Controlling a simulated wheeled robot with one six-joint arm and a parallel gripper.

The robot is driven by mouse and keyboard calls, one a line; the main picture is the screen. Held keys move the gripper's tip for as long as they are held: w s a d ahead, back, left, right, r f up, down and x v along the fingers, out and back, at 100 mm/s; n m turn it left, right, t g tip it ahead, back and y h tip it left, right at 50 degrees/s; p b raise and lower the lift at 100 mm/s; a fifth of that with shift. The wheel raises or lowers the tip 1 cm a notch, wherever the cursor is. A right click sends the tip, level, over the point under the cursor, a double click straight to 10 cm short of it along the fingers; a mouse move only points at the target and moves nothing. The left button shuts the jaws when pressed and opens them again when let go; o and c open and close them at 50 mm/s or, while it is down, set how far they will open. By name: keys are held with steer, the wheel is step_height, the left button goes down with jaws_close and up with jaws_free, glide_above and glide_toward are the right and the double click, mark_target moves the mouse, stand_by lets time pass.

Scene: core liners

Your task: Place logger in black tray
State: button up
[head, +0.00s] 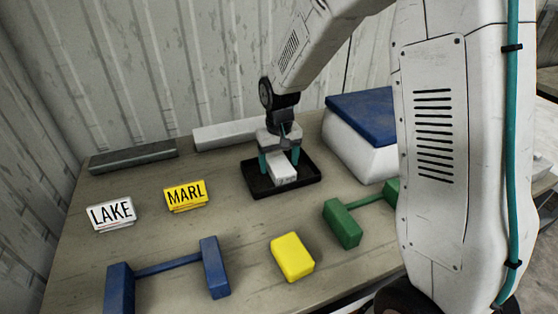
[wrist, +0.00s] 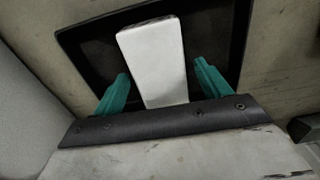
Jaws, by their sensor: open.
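The black tray (head: 300,187) sits on the table in front of my arm; it also shows in the wrist view (wrist: 86,60). A white block (head: 285,172), which I take for the logger, is inside the tray. In the wrist view the white block (wrist: 155,60) lies between my two teal fingers, with a gap visible on each side. My gripper (head: 279,166) is open and low over the tray, with its fingers either side of the block. The block's near end is hidden by the gripper body in the wrist view.
A white box with a blue lid (head: 365,115) stands right of the tray. LAKE (head: 111,213) and MARL (head: 186,195) signs stand left. A yellow block (head: 292,257), a blue holder (head: 168,265) and a green holder (head: 343,224) are nearer. Grey (head: 133,157) and white (head: 232,133) bars lie behind.

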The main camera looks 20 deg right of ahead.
mark_target(279, 163)
step_height(279, 163, up, 12)
steer(key=s+d+r, duration=0.1)
steer(key=s+r, duration=0.3)
steer(key=s, duration=0.4)
steer(key=s+d+r, duration=0.1)
steer(key=s+r, duration=0.3)
steer(key=s, duration=0.4)
steer(key=s+d+f+t, duration=0.1)
steer(key=s, duration=1.3)
steer(key=shift+s+f, duration=0.15)
steer(key=shift+s, duration=0.1)
